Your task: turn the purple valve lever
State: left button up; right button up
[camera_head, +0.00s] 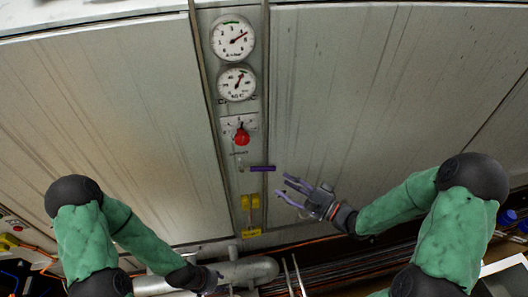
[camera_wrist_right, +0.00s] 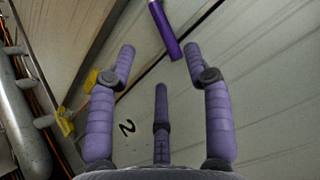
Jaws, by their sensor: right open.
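The purple valve lever (camera_head: 263,169) lies level on the narrow panel between two large grey doors, pointing right. In the right wrist view the purple lever (camera_wrist_right: 166,32) slants at the top centre, just beyond the fingertips. My right gripper (camera_head: 284,186) is open and empty, its purple fingers just below and right of the lever's free end. In the right wrist view the open gripper (camera_wrist_right: 160,50) shows its fingers spread, with a gap to the lever. My left gripper (camera_head: 212,277) is low at the bottom, near a metal pipe; its fingers are too small to read.
Above the lever are a red knob (camera_head: 242,137) and two round gauges (camera_head: 233,36). Yellow tags (camera_head: 251,202) hang below it. A metal pipe (camera_head: 250,269) runs along the bottom. The right door's face (camera_head: 350,100) is flat and clear.

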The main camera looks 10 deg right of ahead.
aim_at(259, 170)
jog(key=p+x, duration=0.1)
jog(key=x, duration=0.9)
jog(key=shift+w+a+r+p, duration=0.15)
jog(key=shift+a+p, duration=0.2)
jog(key=shift+a, duration=0.05)
grip_shut()
